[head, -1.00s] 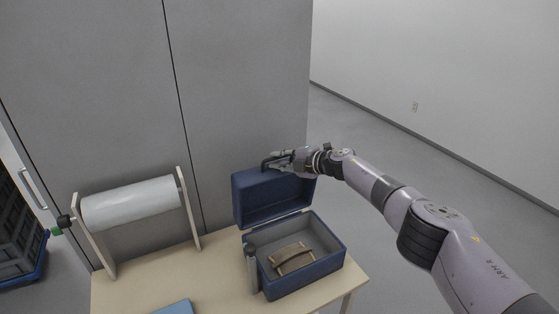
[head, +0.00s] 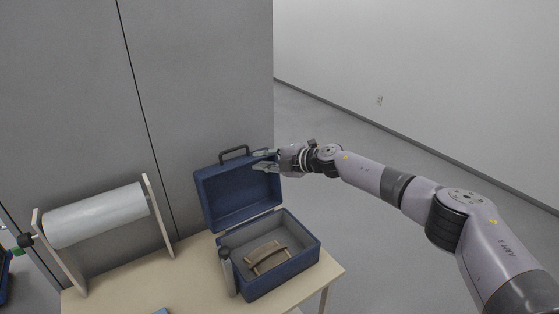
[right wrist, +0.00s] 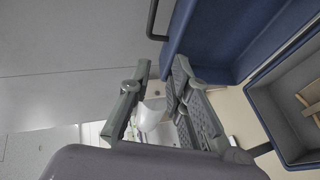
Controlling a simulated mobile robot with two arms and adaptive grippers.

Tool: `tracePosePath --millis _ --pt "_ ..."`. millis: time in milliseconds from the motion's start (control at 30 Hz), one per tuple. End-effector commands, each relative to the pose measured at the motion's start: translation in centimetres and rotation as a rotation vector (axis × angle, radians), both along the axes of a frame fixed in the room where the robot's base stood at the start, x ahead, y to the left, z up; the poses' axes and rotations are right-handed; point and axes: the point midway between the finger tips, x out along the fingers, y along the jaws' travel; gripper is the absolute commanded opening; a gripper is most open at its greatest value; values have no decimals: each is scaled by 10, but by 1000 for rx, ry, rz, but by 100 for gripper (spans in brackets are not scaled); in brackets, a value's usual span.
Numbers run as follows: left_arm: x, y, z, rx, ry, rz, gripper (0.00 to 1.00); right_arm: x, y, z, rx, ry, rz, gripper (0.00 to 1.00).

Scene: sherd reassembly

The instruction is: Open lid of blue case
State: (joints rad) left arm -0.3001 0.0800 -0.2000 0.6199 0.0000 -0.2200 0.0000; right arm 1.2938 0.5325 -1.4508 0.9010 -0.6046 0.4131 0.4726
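The blue case (head: 284,284) stands on the table with its lid (head: 236,199) raised and leaning back. A black handle (head: 234,152) stands up on the lid's top edge. My right gripper (head: 258,161) is beside the lid's upper right corner, its fingers apart and nothing between them. In the right wrist view the open fingers (right wrist: 150,88) are next to the lid (right wrist: 217,35), and the handle (right wrist: 155,20) is clear of them. My left gripper is not in view.
Inside the case lies a brown curved piece (head: 267,258). A dark-capped cylinder (head: 227,272) stands at its front left. A white roll on a wooden stand (head: 97,214) is at the left of the table (head: 190,284). A grey wall is close behind.

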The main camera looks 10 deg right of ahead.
Motion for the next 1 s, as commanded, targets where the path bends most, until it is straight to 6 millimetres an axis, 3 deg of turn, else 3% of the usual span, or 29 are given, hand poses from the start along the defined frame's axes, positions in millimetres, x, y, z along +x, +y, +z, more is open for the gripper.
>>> tracePosePath --millis 233,433,767,867,1000 --pt "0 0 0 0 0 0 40 -26 -27 13 -1 -2 -3 18" --pt "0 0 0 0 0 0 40 -40 -38 19 -1 -1 0 18" --pt "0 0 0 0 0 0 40 -42 -40 20 1 0 0 18" --pt "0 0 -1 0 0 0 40 -41 -41 21 11 -3 -8 13" --pt "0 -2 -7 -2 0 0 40 -30 -62 46 158 -31 -128 4"
